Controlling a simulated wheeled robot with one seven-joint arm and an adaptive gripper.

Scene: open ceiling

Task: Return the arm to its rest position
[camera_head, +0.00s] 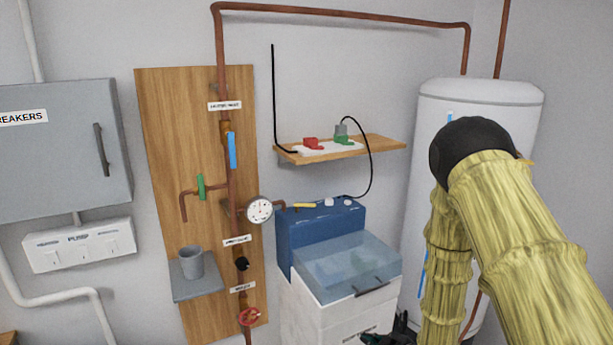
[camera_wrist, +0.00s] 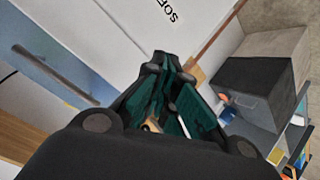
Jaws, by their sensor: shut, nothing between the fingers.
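My arm, in a yellow ribbed cover with a black elbow, rises at the right of the head view in front of the white tank (camera_head: 480,92). My gripper (camera_head: 395,330) shows only in part at the bottom edge of the head view, by the white softener unit (camera_head: 318,312). In the wrist view my gripper (camera_wrist: 172,88) has its dark fingers with teal pads shut and empty. White panels with partly cut lettering (camera_wrist: 130,30) lie beyond the fingertips.
The blue softener top has a clear lid (camera_head: 345,268). A wooden shelf (camera_head: 375,147) with plugs, a pipe board (camera_head: 160,130) and a grey breaker box (camera_head: 60,150) are on the walls. The wrist view shows a dark grey box (camera_wrist: 255,85) on a rack at right.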

